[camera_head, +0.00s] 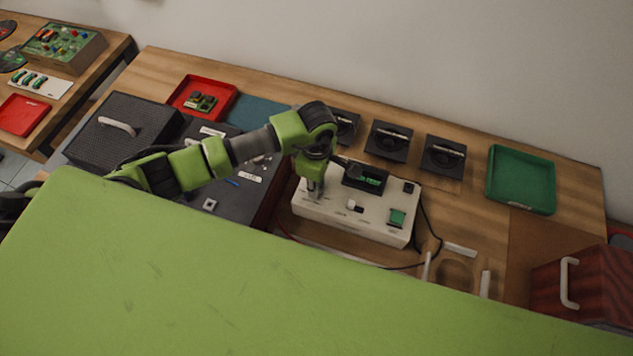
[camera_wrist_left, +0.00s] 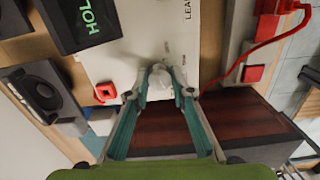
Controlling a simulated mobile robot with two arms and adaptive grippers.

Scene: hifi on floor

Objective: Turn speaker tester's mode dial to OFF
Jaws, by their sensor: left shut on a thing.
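The speaker tester (camera_head: 330,215) is a white box on the wooden bench, with a dark display (camera_head: 365,177) showing green text. In the left wrist view the tester panel (camera_wrist_left: 185,30) fills the top middle, and its display (camera_wrist_left: 85,22) reads "HOL", cut off at the edge. My left gripper (camera_head: 312,192) reaches down onto the tester's left part. In the left wrist view my left gripper (camera_wrist_left: 160,92) is shut on the pale mode dial (camera_wrist_left: 159,77), one fingertip on each side. The dial's pointer and most labels cannot be read. My right gripper is not in view.
Several black speakers (camera_head: 388,141) stand behind the tester. A green tray (camera_head: 520,180) lies at the right and a red tray (camera_head: 203,97) at the back left. A dark red box (camera_head: 585,285) with a handle stands at the front right. Cables run beside the tester.

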